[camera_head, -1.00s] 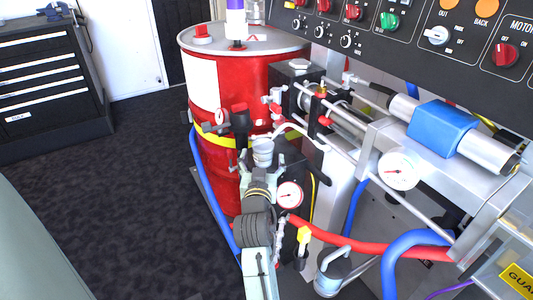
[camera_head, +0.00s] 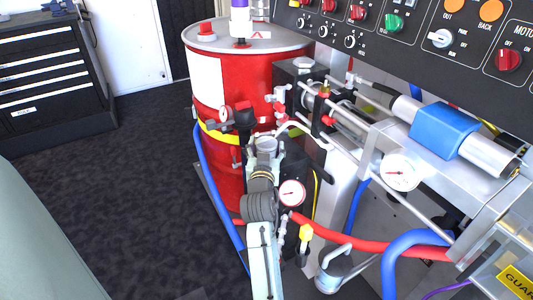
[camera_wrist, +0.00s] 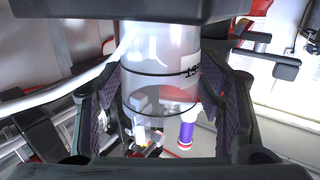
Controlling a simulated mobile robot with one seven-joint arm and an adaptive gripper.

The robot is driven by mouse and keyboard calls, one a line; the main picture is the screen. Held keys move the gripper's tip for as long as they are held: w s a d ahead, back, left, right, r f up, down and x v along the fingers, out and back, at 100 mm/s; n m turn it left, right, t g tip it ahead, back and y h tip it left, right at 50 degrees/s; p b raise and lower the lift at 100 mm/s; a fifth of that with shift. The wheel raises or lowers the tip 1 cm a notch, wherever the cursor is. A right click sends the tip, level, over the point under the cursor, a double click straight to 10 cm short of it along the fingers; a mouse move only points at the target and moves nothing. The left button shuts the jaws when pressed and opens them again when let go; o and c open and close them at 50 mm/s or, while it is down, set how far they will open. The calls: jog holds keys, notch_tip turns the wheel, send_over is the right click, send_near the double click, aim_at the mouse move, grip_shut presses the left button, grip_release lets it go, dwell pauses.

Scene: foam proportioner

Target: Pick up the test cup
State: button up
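The test cup (camera_head: 266,146) is a small clear, pale cup in front of the red drum in the head view. In the wrist view the cup (camera_wrist: 160,75) is large and see-through, with dark rings and part of a printed label at its right. My gripper (camera_head: 262,166) reaches it from the near side. In the wrist view my gripper (camera_wrist: 161,110) is open, with one dark textured finger pad on each side of the cup. The pads lie close to its sides; I cannot tell whether they touch. What the cup rests on is hidden.
The red drum (camera_head: 222,80) stands behind the cup. A pressure gauge (camera_head: 292,193) is close to the right of my arm. Valves and pipework, a blue cylinder (camera_head: 444,130) and a red hose (camera_head: 365,245) crowd the right. The dark floor (camera_head: 120,190) at left is clear.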

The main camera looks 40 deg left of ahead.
jog(key=c, duration=0.8)
jog(key=shift+o, duration=0.2)
jog(key=shift+r, duration=0.55)
notch_tip(320, 180, up, 2)
jog(key=shift+r+b, duration=0.1)
jog(key=shift+b, duration=0.2)
jog(key=a+b+v, duration=0.1)
jog(key=b+v, duration=0.1)
jog(key=v, duration=1.4)
jog(key=shift+s+r, duration=0.4)
jog(key=shift+s, duration=0.05)
